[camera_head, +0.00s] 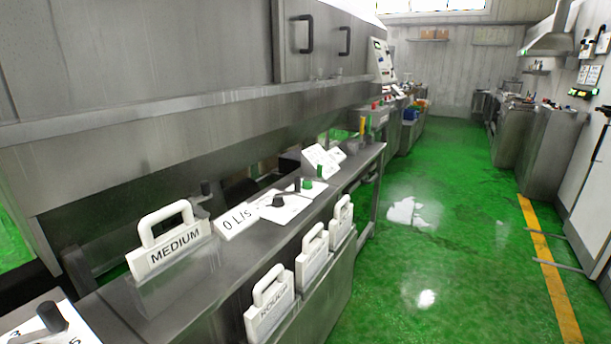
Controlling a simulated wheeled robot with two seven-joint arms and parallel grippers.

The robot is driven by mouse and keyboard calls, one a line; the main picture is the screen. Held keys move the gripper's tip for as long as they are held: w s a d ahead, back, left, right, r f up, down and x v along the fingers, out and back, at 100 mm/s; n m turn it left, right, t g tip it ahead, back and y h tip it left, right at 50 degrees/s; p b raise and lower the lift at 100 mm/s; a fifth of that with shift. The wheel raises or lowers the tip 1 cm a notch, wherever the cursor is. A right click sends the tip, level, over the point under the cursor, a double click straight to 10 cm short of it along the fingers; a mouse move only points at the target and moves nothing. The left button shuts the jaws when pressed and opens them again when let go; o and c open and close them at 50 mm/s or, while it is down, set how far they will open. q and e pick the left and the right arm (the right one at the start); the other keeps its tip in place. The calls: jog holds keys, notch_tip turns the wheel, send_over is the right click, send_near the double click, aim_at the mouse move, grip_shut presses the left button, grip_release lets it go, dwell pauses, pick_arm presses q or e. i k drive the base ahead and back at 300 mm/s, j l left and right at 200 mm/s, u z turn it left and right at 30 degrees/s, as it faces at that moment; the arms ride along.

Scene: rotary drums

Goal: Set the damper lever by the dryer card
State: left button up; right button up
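A white card (172,244) with a loop handle, reading "MEDIUM", stands upright in a metal holder on the steel counter. At the bottom left corner, a black lever (52,318) sits on a white plate (78,336) with numbers, partly cut off by the frame; its setting cannot be read. I cannot tell if this is the damper lever. Three more white handled cards hang on the counter's front: one (268,309) seems to read "ROUGH", and the others are a middle card (312,258) and a far card (341,223). Neither gripper is in view.
A sign (236,220) reading "0 L/S" and a white panel (285,209) with a black knob stand on the counter (190,300). A large grey machine (150,100) overhangs it. The green floor (440,240) to the right is open, with steel benches (520,135) beyond.

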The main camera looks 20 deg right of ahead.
aim_at(277, 201)
jog(key=i+l, duration=0.2)
jog(key=l, duration=0.2)
jog(key=i+l, duration=0.45)
jog(key=l, duration=0.3)
jog(key=i+l, duration=0.2)
jog(key=l, duration=0.2)
jog(key=i+l, duration=0.25)
jog(key=l, duration=0.15)
jog(key=i+l, duration=0.2)
jog(key=l, duration=0.15)
jog(key=i+l, duration=0.2)
jog(key=l, duration=0.2)
